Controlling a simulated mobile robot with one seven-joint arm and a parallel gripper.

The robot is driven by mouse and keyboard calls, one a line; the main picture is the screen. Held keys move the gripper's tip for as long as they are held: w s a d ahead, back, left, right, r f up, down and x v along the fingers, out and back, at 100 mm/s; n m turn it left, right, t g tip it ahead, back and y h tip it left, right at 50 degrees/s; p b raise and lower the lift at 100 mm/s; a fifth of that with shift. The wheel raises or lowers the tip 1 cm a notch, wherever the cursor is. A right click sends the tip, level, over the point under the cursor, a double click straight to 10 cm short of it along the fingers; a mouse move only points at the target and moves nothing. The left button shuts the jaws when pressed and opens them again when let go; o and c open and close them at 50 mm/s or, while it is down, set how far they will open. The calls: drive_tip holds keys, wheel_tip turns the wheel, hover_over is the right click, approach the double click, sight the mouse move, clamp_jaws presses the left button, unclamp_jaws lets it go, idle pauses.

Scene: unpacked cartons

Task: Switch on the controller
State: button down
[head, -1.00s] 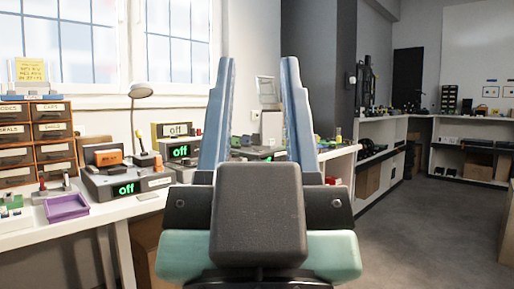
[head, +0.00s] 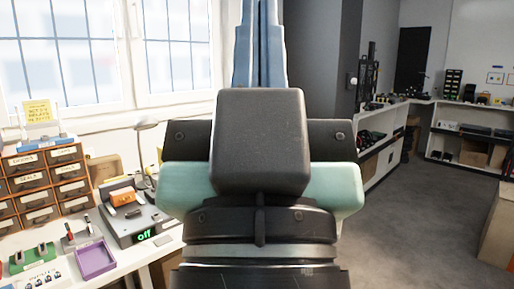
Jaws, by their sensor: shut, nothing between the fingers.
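The other boxes with "off" displays are hidden behind my arm.
A purple tray (head: 96,259), a green block with levers (head: 34,259) and a drawer cabinet (head: 46,184) are on the bench left of the controller. A lamp (head: 146,150) stands behind it. Grey floor (head: 415,220) is open at the right; a carton (head: 500,225) stands at the right edge.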

wheel_tip(320, 180, up, 22)
drive_tip(key=p, duration=1.9)
drive_tip(key=shift+r+p, duration=0.2)
drive_tip(key=shift+p, duration=0.15)
drive_tip(key=shift+w, duration=0.1)
